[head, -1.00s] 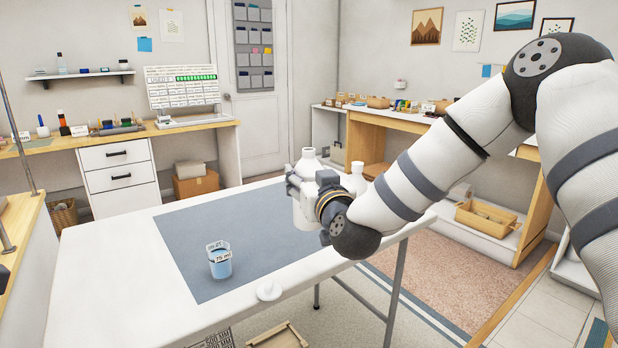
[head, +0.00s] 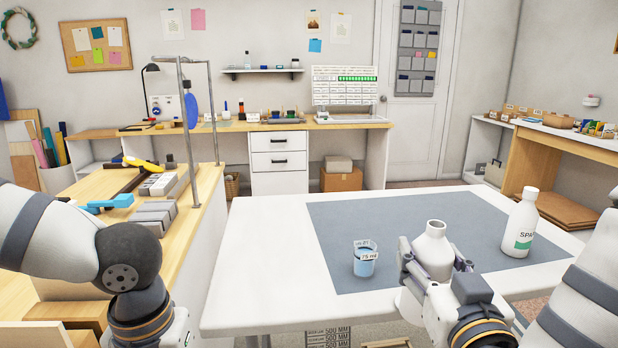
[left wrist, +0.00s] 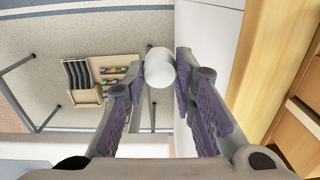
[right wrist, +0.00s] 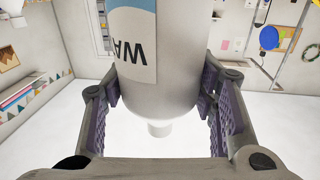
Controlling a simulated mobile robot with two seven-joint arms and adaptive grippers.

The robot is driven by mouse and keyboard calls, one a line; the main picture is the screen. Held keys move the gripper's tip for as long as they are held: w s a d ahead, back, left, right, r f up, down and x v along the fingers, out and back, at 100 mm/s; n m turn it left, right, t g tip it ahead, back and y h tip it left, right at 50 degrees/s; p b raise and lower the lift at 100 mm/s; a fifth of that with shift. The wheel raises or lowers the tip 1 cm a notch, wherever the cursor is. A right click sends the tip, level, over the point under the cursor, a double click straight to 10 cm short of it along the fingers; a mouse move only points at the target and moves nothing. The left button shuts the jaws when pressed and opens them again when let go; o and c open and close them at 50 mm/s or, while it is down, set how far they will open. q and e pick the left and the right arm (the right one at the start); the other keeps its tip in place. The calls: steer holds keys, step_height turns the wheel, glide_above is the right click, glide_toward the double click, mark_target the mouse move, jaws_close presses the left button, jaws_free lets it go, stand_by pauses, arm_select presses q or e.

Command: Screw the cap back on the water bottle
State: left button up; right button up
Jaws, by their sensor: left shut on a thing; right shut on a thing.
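The white water bottle (head: 433,246) is upright in my right gripper (head: 437,268), its narrow neck showing no cap. In the right wrist view the bottle (right wrist: 165,95) fills the middle, upside down, with a blue and white label reading "WA" and its neck towards the bottom. My right gripper is shut around its body. My left gripper (left wrist: 160,62) is shut on a small white rounded piece, the cap (left wrist: 159,72) by its look. In the head view only my left arm and wrist show at the lower left; its fingers are out of frame. Cap and bottle are apart.
A cup of blue liquid (head: 366,262) stands on the grey mat (head: 345,215) left of the bottle. A white bottle with a green label (head: 522,228) stands to the right. A wooden bench (head: 195,215) with tools borders the left. The white table's left part (head: 260,260) is clear.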

arm_select(q)
steer(key=shift+f+m, duration=0.1)
steer(key=shift+m, duration=0.4)
arm_select(e)
steer(key=shift+s+a, duration=0.15)
steer(key=shift+s, duration=0.15)
steer(key=s+a+f+n+g+y, duration=0.2)
steer(key=s+a+f+n+y, duration=0.1)
steer(key=a+f+n+y, duration=0.1)
steer(key=s+a+f+n+g+y, duration=0.2)
steer(key=s+a+f+n+y, duration=0.2)
steer(key=a+f+y, duration=0.3)
steer(key=shift+a+f+y, duration=0.3)
steer(key=shift+a+f, duration=0.35)
steer(key=shift+a, duration=0.25)
